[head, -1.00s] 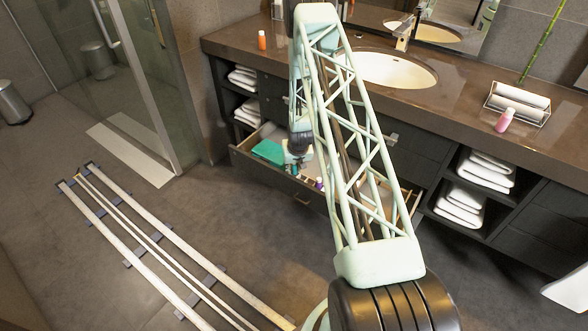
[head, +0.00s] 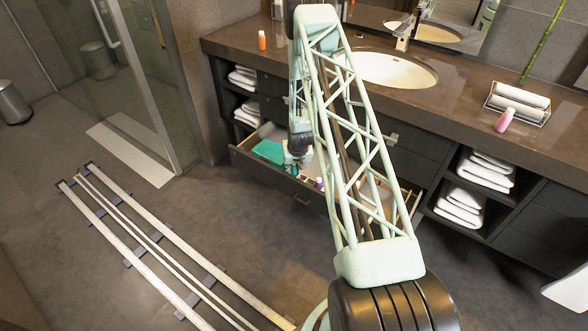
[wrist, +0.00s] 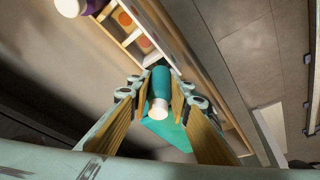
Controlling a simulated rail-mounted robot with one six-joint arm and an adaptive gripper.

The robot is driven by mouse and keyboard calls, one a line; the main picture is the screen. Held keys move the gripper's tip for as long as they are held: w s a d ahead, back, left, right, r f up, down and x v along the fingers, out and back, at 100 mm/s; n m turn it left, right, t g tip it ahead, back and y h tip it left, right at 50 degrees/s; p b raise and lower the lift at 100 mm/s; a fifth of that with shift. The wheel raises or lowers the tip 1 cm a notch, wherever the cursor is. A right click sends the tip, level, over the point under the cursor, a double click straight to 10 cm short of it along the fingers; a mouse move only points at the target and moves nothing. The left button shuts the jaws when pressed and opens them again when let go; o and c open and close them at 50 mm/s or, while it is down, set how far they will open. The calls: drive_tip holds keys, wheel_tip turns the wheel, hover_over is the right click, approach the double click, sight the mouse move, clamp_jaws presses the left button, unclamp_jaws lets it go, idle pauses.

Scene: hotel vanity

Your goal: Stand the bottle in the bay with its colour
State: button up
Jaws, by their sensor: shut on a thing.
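In the wrist view my gripper (wrist: 163,92) is shut on a teal bottle (wrist: 161,80) with a white cap (wrist: 158,108). The cap points toward the camera. A divided tray with coloured discs (wrist: 125,19), one of them red-orange, shows at the top of the wrist view. In the head view my gripper (head: 297,160) is over the left part of the open drawer (head: 262,170), partly hidden by my arm. The held bottle is hard to make out there. I cannot tell whether its base touches anything.
A flat teal item (head: 268,151) lies in the drawer's left end. An orange bottle (head: 262,40) and a pink bottle (head: 505,120) stand on the counter (head: 450,105). Folded towels (head: 465,200) fill the side shelves.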

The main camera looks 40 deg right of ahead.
drive_tip(key=shift+f, duration=0.55)
idle(0.5)
drive_tip(key=o, duration=0.9)
drive_tip(key=shift+r, duration=0.1)
drive_tip(key=v, duration=1.1)
drive_tip(key=shift+s+r, duration=0.15)
drive_tip(key=shift+r, duration=0.25)
idle(0.8)
